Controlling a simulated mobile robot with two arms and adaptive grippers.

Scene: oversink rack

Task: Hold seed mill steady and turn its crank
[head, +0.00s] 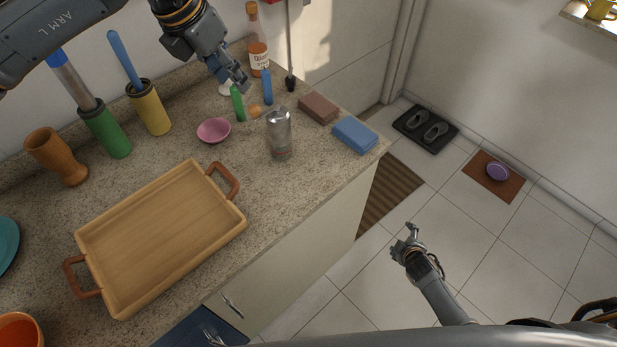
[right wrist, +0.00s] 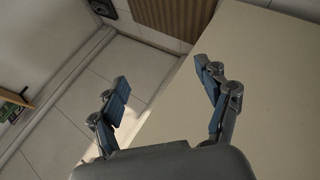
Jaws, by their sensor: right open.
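A silver cylinder (head: 280,138), which looks like the seed mill, stands upright on the counter near its front right edge. A small orange-tan knob (head: 255,111) shows just left of its top and looks like the crank's handle; the link between them is hard to make out. My left gripper (head: 238,82) hangs above the back of the counter, up and left of the mill and apart from it; its finger gap is unclear. My right gripper (head: 408,240) is off the counter over the floor, open and empty; its spread fingers show in the right wrist view (right wrist: 165,85).
A green bottle (head: 237,103), blue bottle (head: 267,86) and pink bowl (head: 214,130) stand near the mill. Brown (head: 318,107) and blue (head: 355,135) blocks lie right of it. A wooden tray (head: 232,226) fills the left counter. Counter in front of the mill is clear.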

